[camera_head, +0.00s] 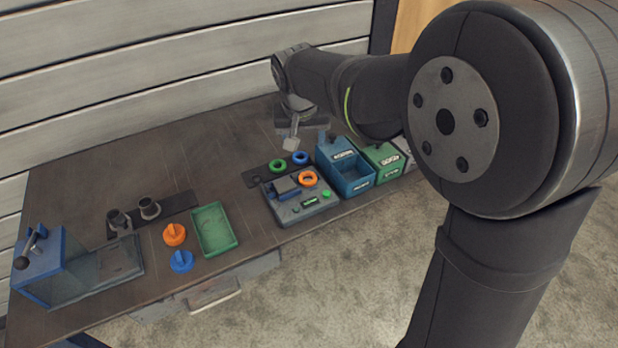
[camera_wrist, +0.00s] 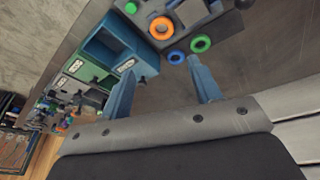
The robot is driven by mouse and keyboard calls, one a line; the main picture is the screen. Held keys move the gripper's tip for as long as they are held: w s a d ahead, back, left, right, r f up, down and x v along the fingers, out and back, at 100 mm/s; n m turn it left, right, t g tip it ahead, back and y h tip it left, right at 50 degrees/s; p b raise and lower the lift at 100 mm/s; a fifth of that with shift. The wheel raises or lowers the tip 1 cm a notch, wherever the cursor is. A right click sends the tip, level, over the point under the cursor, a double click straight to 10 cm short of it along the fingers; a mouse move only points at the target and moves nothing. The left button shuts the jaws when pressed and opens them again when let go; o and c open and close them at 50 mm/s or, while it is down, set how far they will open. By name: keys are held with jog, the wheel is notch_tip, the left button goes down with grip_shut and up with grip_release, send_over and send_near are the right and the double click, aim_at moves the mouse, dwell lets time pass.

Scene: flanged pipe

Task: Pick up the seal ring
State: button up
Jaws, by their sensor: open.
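Three seal rings show near the middle of the bench. A green ring (camera_head: 278,166) and a blue ring (camera_head: 300,158) lie on a dark strip, and an orange ring (camera_head: 308,178) lies on a grey device. In the wrist view the green ring (camera_wrist: 201,43), blue ring (camera_wrist: 176,57) and orange ring (camera_wrist: 161,27) show beyond the fingertips. My gripper (camera_head: 291,143) is above the bench, behind the rings. Its two blue fingers (camera_wrist: 162,66) are spread apart with nothing between them.
A blue bin (camera_head: 357,187) and a green bin (camera_head: 392,174) stand right of the grey device (camera_head: 290,214). A green tray (camera_head: 233,243), an orange cap (camera_head: 174,234), a blue cap (camera_head: 181,261) and a blue fixture (camera_head: 45,268) are at left. The rear left bench is clear.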

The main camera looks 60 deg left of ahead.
jog(key=s+d+m+y, duration=0.1)
jog(key=s+d+m, duration=0.1)
send_near(308, 177)
jog(key=f, duration=0.2)
jog(key=shift+s+f, duration=0.3)
jog(key=shift+f, duration=0.05)
jog(key=shift+w+a+x, duration=0.1)
jog(key=shift+w+x, duration=0.1)
jog(key=shift+x, duration=1.2)
jog(key=shift+w+a+x, duration=0.15)
jog(key=shift+w+x, duration=0.05)
jog(key=shift+x, duration=1.15)
jog(key=shift+r, duration=0.15)
jog(key=c, duration=0.8)
jog(key=shift+r, duration=0.1)
